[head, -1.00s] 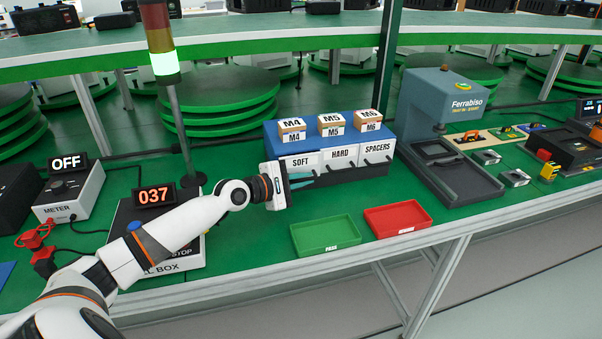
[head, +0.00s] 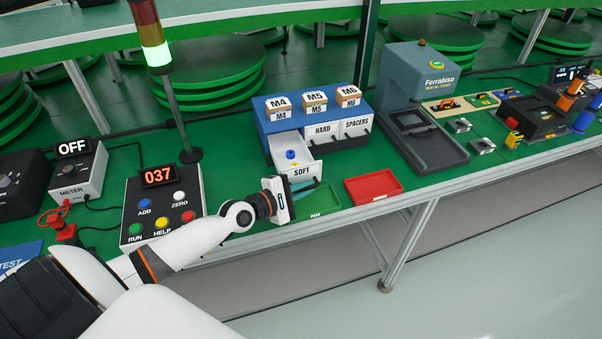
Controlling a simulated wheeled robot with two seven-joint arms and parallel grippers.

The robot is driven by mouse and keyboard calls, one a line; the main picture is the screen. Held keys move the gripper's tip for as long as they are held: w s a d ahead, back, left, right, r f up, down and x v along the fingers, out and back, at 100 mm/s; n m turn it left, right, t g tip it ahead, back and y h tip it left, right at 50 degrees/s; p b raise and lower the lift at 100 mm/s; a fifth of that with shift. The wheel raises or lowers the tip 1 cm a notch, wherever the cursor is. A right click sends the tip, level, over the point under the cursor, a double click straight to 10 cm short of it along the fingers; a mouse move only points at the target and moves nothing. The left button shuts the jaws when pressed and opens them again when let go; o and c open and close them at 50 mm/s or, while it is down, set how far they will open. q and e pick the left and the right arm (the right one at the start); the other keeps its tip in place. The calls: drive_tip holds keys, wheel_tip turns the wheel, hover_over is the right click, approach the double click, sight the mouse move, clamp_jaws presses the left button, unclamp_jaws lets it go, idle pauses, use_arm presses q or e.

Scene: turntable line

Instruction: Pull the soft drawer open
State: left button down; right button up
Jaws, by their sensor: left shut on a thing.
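The soft drawer (head: 301,171) is the left one of three in the blue drawer cabinet (head: 263,124). It is pulled out toward me, and a blue piece (head: 291,155) shows inside it. My left gripper (head: 303,187) is at the front of the soft drawer, shut on its handle, which my gripper and its fingers mostly hide. The hard drawer (head: 322,131) and the spacers drawer (head: 356,127) are closed. My right gripper is not in view.
A green tray (head: 318,204) lies partly under the open drawer and my gripper. A red tray (head: 373,187) is to its right. The button box (head: 160,205) stands left. Small M4, M5 and M6 boxes (head: 314,99) sit on the cabinet. The Ferrabiso machine (head: 418,75) stands right.

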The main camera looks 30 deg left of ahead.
use_arm(q)
drive_tip(key=shift+s+d+f, duration=0.1)
drive_tip(key=shift+s+d, duration=0.05)
drive_tip(key=c, duration=1.8)
unclamp_jaws()
drive_tip(key=b+v, duration=0.1)
drive_tip(key=v, duration=0.9)
drive_tip(key=shift+s+f+b, duration=0.15)
drive_tip(key=shift+b, duration=0.25)
drive_tip(key=shift+s+a+r, duration=0.35)
drive_tip(key=shift+s+r, duration=0.05)
drive_tip(key=shift+s, duration=0.3)
